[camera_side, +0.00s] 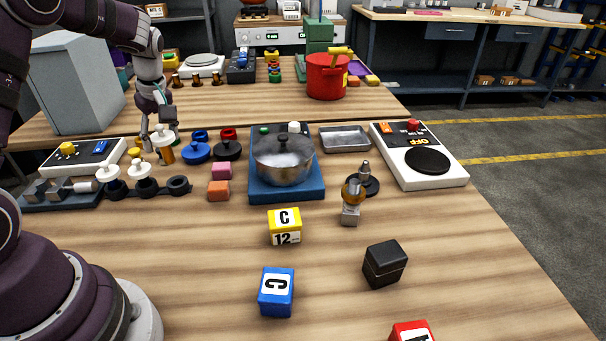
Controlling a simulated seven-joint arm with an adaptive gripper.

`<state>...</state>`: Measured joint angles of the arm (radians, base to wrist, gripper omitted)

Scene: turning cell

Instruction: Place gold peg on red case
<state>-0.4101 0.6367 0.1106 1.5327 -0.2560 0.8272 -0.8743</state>
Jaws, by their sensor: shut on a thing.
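My gripper (161,136) is at the left, pointing down among small parts behind the row of white knobbed pieces. It is shut on a small gold-orange peg (167,156) with a pale top. The fingers partly cover the peg, and I cannot tell whether its lower end touches anything. A red case (411,332), a box with a white label, is at the bottom edge of the view. It is cut off by the frame and far from my gripper, toward the front right.
Near my gripper are a dark rack with white knobbed pieces (139,171), blue (196,153) and red-black round parts, and a white panel (85,157). A pot (284,160) stands on a blue base. Yellow (285,227), blue (276,292) and black (385,265) boxes stand in front.

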